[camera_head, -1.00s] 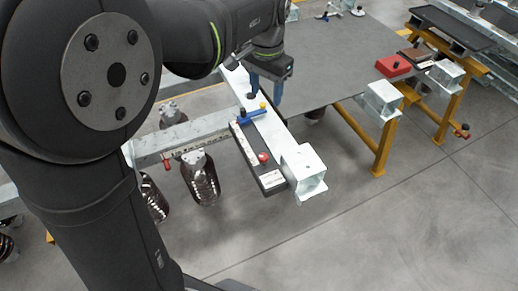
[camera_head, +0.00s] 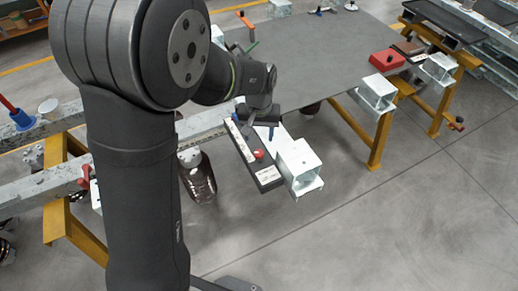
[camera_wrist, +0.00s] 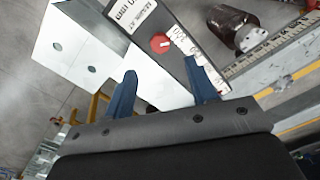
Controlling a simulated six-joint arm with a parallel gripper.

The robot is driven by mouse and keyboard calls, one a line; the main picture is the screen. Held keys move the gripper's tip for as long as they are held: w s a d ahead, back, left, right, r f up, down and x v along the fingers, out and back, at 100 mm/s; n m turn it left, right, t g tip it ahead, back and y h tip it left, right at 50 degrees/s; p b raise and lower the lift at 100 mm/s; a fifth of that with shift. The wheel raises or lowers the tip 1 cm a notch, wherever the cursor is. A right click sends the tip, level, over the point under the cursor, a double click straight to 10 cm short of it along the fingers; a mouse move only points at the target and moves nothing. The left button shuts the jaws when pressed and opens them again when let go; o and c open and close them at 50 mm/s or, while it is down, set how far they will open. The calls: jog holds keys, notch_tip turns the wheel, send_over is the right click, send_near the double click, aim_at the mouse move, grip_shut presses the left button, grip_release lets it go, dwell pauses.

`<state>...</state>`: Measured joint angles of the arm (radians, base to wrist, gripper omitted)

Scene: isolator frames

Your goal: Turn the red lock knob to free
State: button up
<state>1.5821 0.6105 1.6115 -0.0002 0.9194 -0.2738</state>
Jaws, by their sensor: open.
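The red lock knob (camera_head: 258,154) is a small round knob on a dark, narrow panel (camera_head: 243,152) with white labels. In the wrist view the red knob (camera_wrist: 160,43) shows ahead of my fingers, with a light mark on its face and a printed label strip beside it. My gripper (camera_head: 262,132) is over the panel, behind the knob in the head view. In the wrist view my gripper (camera_wrist: 157,82) has its two blue fingers apart with nothing between them. The knob lies beyond the fingertips, and I see no contact.
Galvanized square beam ends (camera_head: 300,162) stand right beside the panel. A grey table top (camera_head: 330,60) lies behind, with a red box (camera_head: 386,63) on it. A brown ribbed insulator (camera_wrist: 235,27) is near the panel. The floor at front right is clear.

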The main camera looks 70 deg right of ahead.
aim_at(259, 153)
notch_tip(259, 153, down, 8)
jog(key=shift+f, duration=0.2)
jog(key=c, duration=1)
